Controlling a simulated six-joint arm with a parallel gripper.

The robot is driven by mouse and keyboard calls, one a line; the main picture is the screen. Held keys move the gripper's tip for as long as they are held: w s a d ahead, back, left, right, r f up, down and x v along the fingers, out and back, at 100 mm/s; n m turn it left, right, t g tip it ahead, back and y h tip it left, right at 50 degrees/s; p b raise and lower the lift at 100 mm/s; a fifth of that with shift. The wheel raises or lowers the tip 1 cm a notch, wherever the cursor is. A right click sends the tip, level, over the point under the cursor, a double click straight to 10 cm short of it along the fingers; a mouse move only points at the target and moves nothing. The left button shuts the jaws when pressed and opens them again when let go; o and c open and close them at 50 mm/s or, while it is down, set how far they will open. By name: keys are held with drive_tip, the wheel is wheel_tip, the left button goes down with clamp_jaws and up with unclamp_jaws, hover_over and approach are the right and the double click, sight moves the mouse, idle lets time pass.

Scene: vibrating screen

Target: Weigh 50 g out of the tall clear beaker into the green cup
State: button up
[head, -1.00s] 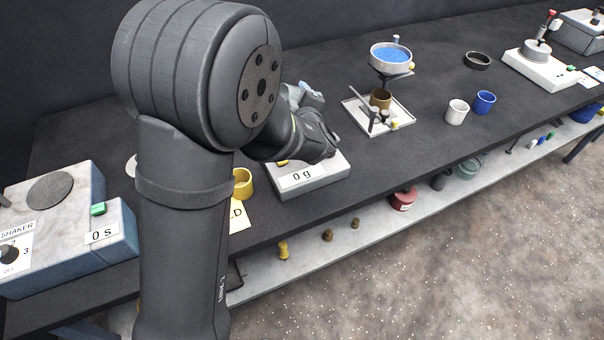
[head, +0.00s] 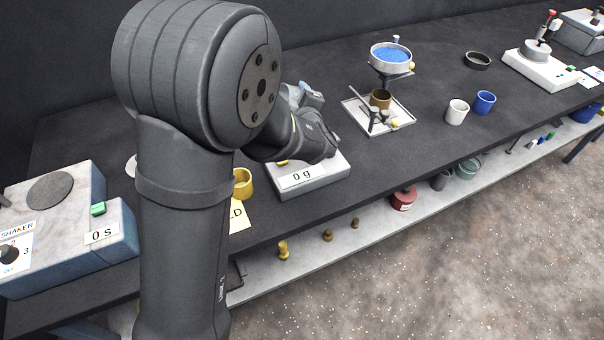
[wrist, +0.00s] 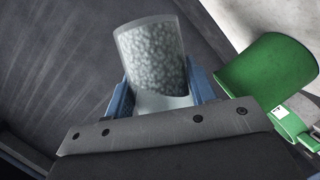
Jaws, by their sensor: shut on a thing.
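The tall clear beaker (wrist: 152,58) is in the wrist view, holding pale grey granules. My gripper (wrist: 163,95) is shut on it, with a blue finger on each side. The green cup (wrist: 268,75) is just right of the beaker in the wrist view, apart from it; its inside is not visible. In the head view my arm hides the gripper, the beaker and the green cup. The scale (head: 310,182) shows in front of my wrist and its display reads 0 g.
A yellow cup (head: 243,183) stands left of the scale. The shaker (head: 70,225) is at the far left. A tray (head: 400,117) with a brown cup (head: 381,98) under a blue-filled funnel stands to the right, with a white cup (head: 457,112) and a blue cup (head: 485,102) beyond.

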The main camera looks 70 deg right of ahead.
idle(0.5)
drive_tip(key=shift+f+m+y, duration=0.1)
drive_tip(key=shift+m+y, duration=0.2)
drive_tip(key=shift+m, duration=0.2)
drive_tip(key=shift+w+a+r+m+y, duration=0.1)
drive_tip(key=shift+r+m+y, duration=0.3)
drive_tip(key=shift+m, duration=0.2)
drive_tip(key=shift+w+a+r+m+y, duration=0.1)
drive_tip(key=shift+r+m+y, duration=0.2)
drive_tip(key=shift+r+m, duration=0.25)
drive_tip(key=shift+s+d+r+m+t+y, duration=0.15)
drive_tip(key=shift+d+r+m+t+y, duration=0.3)
drive_tip(key=shift+m+t, duration=0.4)
drive_tip(key=m+y, duration=0.1)
drive_tip(key=s+r+m+y, duration=0.1)
drive_tip(key=shift+d+m, duration=0.25)
drive_tip(key=shift+m, duration=0.15)
drive_tip(key=shift+r, duration=0.1)
drive_tip(key=shift+w+a+r+m, duration=0.15)
drive_tip(key=shift+r+m, duration=0.15)
drive_tip(key=shift+r, duration=1.1)
